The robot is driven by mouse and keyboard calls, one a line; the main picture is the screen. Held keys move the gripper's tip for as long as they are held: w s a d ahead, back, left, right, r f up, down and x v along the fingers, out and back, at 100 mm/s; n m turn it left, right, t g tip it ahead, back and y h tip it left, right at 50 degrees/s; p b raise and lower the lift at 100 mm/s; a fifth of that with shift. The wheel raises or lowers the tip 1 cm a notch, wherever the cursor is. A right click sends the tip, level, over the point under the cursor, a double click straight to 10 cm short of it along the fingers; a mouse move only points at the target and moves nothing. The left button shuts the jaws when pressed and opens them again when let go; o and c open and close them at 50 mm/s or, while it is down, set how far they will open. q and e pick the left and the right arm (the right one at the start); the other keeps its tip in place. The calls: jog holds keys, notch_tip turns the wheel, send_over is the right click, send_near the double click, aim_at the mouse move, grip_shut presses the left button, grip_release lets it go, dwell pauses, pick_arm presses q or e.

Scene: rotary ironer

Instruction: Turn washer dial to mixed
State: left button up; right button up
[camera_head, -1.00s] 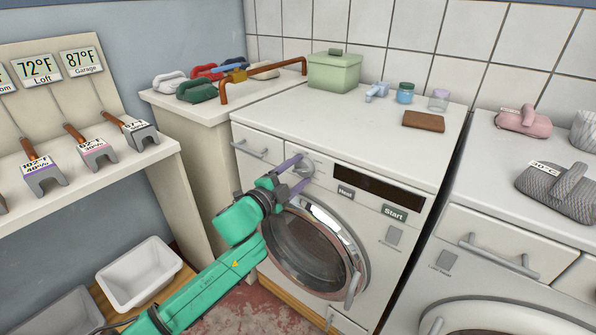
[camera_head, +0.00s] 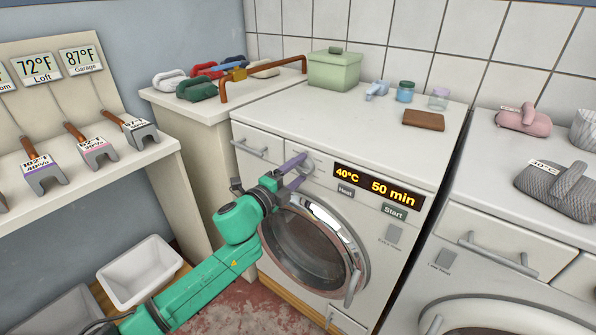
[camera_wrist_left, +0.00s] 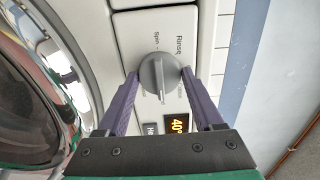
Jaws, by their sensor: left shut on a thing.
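The washer (camera_head: 380,235) stands in the middle of the head view with its round door closed. Its grey dial (camera_wrist_left: 158,76) shows in the left wrist view, among printed labels including "Rinse" and "Spin"; other labels are partly hidden by my fingers. My left gripper (camera_head: 295,170) has its two purple fingers on either side of the dial, shut on it; it also shows in the left wrist view (camera_wrist_left: 157,85). The washer display (camera_head: 376,187) is lit and reads 40°C and 50 min. My right gripper is not in view.
"Heat" (camera_head: 346,191) and "Start" (camera_head: 394,212) buttons sit below the display. A green box (camera_head: 334,72), jars and a brown block (camera_head: 423,119) stand on the washer top. A second machine (camera_head: 490,260) is at right. A white bin (camera_head: 140,272) is at lower left.

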pick_arm(q)
jog(key=o, duration=1.4)
jog(key=shift+c, duration=0.2)
jog(key=b+v, duration=0.1)
jog(key=v, duration=1.3)
jog(key=shift+s, duration=0.25)
jog(key=shift+a, duration=0.15)
